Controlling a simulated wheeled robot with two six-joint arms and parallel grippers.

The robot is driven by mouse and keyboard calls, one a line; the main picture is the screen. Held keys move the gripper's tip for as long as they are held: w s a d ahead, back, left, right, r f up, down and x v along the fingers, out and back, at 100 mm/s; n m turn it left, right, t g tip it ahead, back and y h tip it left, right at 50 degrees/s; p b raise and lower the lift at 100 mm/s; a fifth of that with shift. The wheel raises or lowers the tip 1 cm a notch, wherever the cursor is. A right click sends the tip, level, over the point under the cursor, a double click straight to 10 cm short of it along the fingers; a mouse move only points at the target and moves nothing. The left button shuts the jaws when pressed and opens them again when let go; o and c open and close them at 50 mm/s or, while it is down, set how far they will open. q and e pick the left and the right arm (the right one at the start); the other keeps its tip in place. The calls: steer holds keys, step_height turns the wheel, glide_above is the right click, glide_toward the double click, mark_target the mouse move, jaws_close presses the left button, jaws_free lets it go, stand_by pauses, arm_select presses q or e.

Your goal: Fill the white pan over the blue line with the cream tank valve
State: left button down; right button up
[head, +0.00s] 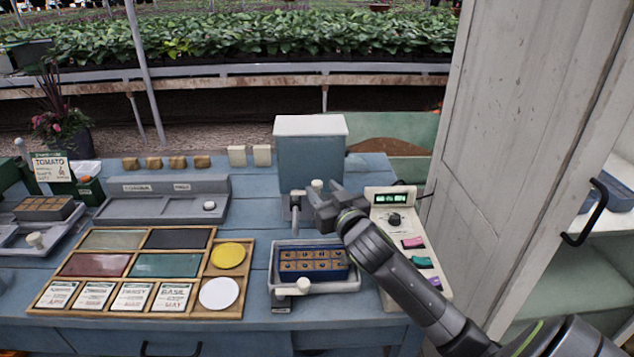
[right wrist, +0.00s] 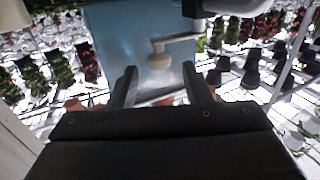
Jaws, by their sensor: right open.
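The blue-grey tank (head: 310,160) with a white lid stands at the back of the bench. Its cream valve knob (head: 317,184) shows beside my gripper, and in the right wrist view the cream knob (right wrist: 160,61) sits ahead of my fingers on a cream arm. My right gripper (head: 318,205) is open and empty in front of the tank; its fingers (right wrist: 161,88) are spread on either side below the knob. The white pan (head: 277,289) stands in front of the tank and holds a blue tray (head: 314,272) of brown plugs. I cannot make out a blue line or water in the pan. My left gripper is out of view.
A control box (head: 395,222) with a green display stands right of the tank. A wooden card tray (head: 248,262) and a grey rack (head: 160,190) lie to the left. A white cabinet door (head: 530,110) stands close on the right.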

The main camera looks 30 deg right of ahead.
mark_target(319, 185)
steer(key=w, duration=0.3)
steer(key=shift+w+d, duration=0.25)
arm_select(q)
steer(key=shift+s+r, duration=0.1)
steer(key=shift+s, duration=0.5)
arm_select(e)
steer(key=shift+w, duration=0.4)
steer(key=c, duration=0.9)
steer(key=shift+c, duration=0.2)
